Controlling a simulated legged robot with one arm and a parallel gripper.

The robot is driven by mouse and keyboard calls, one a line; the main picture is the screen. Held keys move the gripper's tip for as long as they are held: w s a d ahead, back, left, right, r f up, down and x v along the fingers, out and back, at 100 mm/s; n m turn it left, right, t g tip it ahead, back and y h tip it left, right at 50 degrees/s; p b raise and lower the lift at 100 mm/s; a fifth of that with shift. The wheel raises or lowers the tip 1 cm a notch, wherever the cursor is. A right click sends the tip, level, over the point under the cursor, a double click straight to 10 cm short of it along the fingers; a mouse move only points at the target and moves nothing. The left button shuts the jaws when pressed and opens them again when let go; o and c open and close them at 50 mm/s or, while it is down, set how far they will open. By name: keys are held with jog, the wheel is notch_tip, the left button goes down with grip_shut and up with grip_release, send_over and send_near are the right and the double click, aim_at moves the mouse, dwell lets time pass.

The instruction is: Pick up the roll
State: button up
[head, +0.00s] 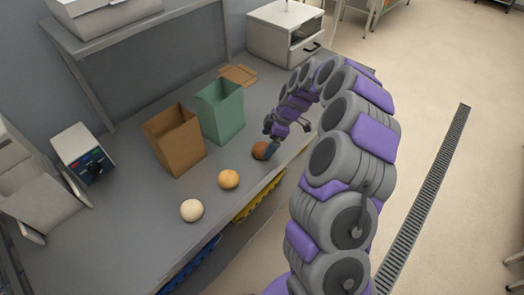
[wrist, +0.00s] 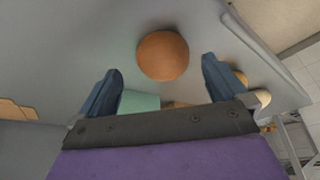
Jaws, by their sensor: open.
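A round brown roll (head: 260,151) lies on the grey worktop (head: 110,233) near its front edge. My gripper (head: 272,143) is just above and beside it, pointing down. In the wrist view the roll (wrist: 163,50) appears centred just beyond the gap between the two blue fingertips of my gripper (wrist: 161,68). The jaws are open, and clear gaps show on both sides of the roll. A golden roll (head: 228,179) and a cream roll (head: 192,210) lie apart along the worktop towards the lower left.
A green open box (head: 223,118) and a brown open box (head: 178,149) stand behind the rolls. A flat brown piece (head: 238,75) lies farther back. A white drawer unit (head: 275,40) stands at the far end. A raised shelf (head: 140,30) runs along the wall.

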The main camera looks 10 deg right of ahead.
aim_at(265, 145)
jog(key=b+x, duration=0.1)
jog(key=x, duration=0.3)
jog(key=shift+s+f, duration=0.1)
jog(key=shift+s, duration=0.05)
jog(key=c, duration=1.1)
